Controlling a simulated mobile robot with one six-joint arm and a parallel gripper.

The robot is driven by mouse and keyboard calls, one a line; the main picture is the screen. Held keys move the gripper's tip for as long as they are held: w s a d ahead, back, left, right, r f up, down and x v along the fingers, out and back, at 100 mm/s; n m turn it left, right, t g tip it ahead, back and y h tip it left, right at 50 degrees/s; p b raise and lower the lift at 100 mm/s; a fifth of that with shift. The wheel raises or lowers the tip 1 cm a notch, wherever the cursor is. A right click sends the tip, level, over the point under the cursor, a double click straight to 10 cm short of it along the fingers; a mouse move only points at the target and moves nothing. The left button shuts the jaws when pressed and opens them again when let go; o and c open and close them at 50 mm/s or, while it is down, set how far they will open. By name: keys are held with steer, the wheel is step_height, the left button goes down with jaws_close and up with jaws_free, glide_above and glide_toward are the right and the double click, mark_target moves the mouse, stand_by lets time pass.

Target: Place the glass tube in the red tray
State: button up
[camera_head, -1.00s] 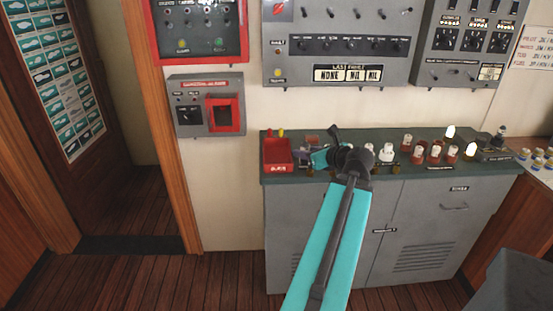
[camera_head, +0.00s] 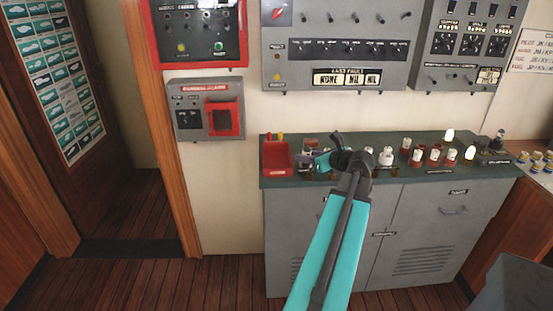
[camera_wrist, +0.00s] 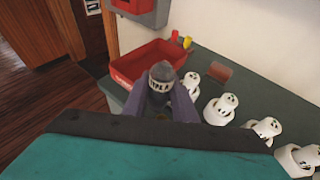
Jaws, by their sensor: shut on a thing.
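The red tray (camera_head: 277,168) sits at the left end of the grey-green cabinet top. In the wrist view the tray (camera_wrist: 124,80) lies just beyond my gripper, to the left. My gripper (camera_wrist: 160,100) is shut on the glass tube (camera_wrist: 161,76), whose grey, marked end sticks up between the two purple-grey fingers. The tube's end overlaps the tray's near right side in this view; I cannot tell its height above the top. The tube's lower part is hidden. In the head view my gripper (camera_head: 318,160) is just right of the tray, partly hidden by my arm.
Several white fittings (camera_wrist: 220,108) stand in a row right of my gripper. A yellow object (camera_wrist: 175,37) and a red one (camera_wrist: 187,42) stand at the tray's far edge. A translucent reddish block (camera_wrist: 220,72) lies behind. The wall rises behind the cabinet top (camera_head: 300,181).

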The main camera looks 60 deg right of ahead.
steer(key=w+d+p, duration=0.1)
steer(key=w, duration=0.4)
steer(key=w+d+f+p, duration=0.1)
steer(key=w, duration=0.4)
steer(key=w+d+p, duration=0.1)
steer(key=w, duration=0.4)
steer(key=shift+d+f, duration=0.2)
steer(key=shift+d, duration=0.2)
steer(key=shift+w, duration=0.1)
steer(key=shift+f, duration=0.1)
steer(key=shift+f+p, duration=0.8)
steer(key=shift+f, duration=0.9)
steer(key=shift+f, duration=0.2)
steer(key=o, duration=1)
steer(key=shift+r, duration=0.15)
steer(key=b+v, duration=0.2)
steer(key=v, duration=1)
